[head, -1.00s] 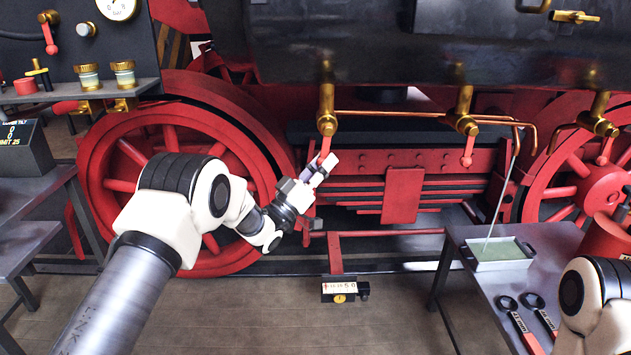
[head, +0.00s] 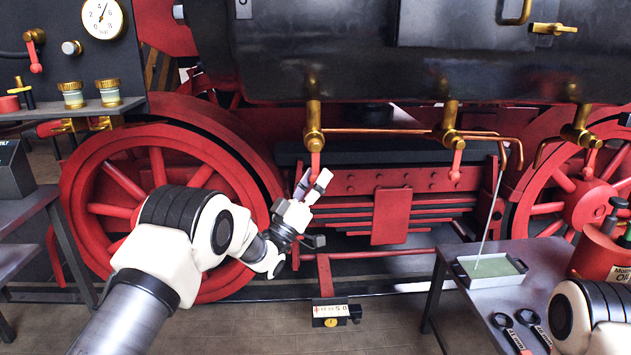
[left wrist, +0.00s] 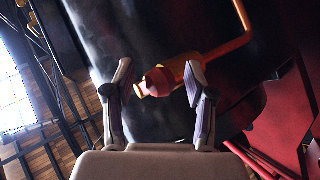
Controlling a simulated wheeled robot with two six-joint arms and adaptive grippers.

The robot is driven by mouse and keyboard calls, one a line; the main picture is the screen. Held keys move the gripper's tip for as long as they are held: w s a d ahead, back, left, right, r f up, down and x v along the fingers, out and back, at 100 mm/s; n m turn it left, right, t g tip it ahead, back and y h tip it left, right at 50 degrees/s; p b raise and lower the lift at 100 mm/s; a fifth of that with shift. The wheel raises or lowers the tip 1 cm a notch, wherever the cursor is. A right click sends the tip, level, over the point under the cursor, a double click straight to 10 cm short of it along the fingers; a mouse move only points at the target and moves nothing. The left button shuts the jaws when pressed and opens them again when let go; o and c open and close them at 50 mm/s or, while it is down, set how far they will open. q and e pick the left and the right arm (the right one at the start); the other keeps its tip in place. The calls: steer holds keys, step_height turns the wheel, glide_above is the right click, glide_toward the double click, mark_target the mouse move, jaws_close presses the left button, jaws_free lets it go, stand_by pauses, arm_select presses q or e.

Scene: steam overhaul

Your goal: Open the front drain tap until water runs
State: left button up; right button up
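Three brass drain taps with red levers hang below the dark boiler casing: a left one (head: 314,138), a middle one (head: 449,135) and a right one (head: 580,132). The left tap's red lever (head: 315,165) points down. My left gripper (head: 311,182) is just below this lever, its fingers apart and pointing up. No running water shows at the taps. My right gripper is out of view.
A red wheel (head: 105,190) stands behind my left arm. A small labelled box (head: 330,312) sits low below the gripper. At right, a table (head: 560,255) carries a shallow tray (head: 490,268), two wrenches and a red oil container (head: 600,255). Copper pipes run beside the taps.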

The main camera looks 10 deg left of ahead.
arm_select(q)
steer(key=v, duration=1.2)
